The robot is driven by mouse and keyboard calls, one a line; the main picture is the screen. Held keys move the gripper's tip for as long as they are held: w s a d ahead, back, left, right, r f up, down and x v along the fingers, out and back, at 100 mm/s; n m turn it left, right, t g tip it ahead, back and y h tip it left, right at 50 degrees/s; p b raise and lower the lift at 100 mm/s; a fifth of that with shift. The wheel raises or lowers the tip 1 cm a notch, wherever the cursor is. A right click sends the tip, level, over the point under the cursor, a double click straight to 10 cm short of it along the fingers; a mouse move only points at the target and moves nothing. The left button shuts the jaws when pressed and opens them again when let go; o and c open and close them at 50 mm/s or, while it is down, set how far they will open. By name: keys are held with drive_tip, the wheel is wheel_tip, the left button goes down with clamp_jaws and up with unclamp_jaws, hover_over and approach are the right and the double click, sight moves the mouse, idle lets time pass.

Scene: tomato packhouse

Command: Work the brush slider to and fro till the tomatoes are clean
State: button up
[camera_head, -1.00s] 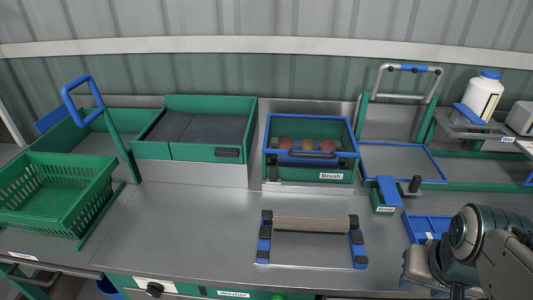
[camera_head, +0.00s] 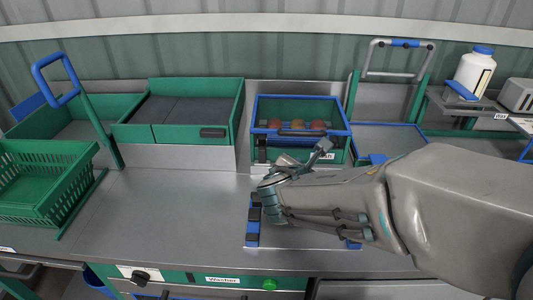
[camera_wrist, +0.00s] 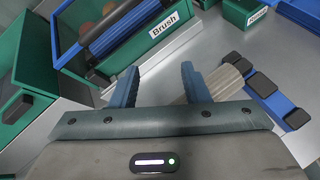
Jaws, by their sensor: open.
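The Brush box (camera_head: 341,154) is green with a blue rim and stands at the back of the bench. Three reddish tomatoes (camera_head: 275,123) sit in a row inside it. A dark handle bar (camera_head: 299,132) runs across its front just below them. In the head view my gripper (camera_head: 322,148) partly covers the box's lower front.
A ribbed roller (camera_wrist: 225,80) on a blue-ended stand (camera_wrist: 264,85) lies below my gripper, mostly hidden by my arm in the head view. A green bin with dark pads (camera_head: 228,112) stands left of the box. A green crate (camera_head: 75,180) is farther left. The middle-left bench is clear.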

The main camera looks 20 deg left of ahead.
sight(262, 153)
drive_tip(key=a+n+y, duration=0.1)
drive_tip(key=a+n, duration=0.1)
drive_tip(key=a, duration=0.1)
drive_tip(key=s+a+n+y, duration=0.1)
drive_tip(key=a+n, duration=0.2)
drive_tip(key=a, duration=0.1)
drive_tip(key=a+f+n+y, duration=0.1)
drive_tip(key=a+n+y, duration=0.1)
drive_tip(key=a, duration=0.1)
drive_tip(key=shift+s+a+n+t+b, duration=0.3)
drive_tip(key=shift+s, duration=0.05)
drive_tip(key=shift+w+a+f, duration=0.1)
drive_tip(key=shift+a, duration=0.1)
drive_tip(key=x, duration=1.3)
drive_tip(key=shift+w, duration=0.25)
clamp_jaws()
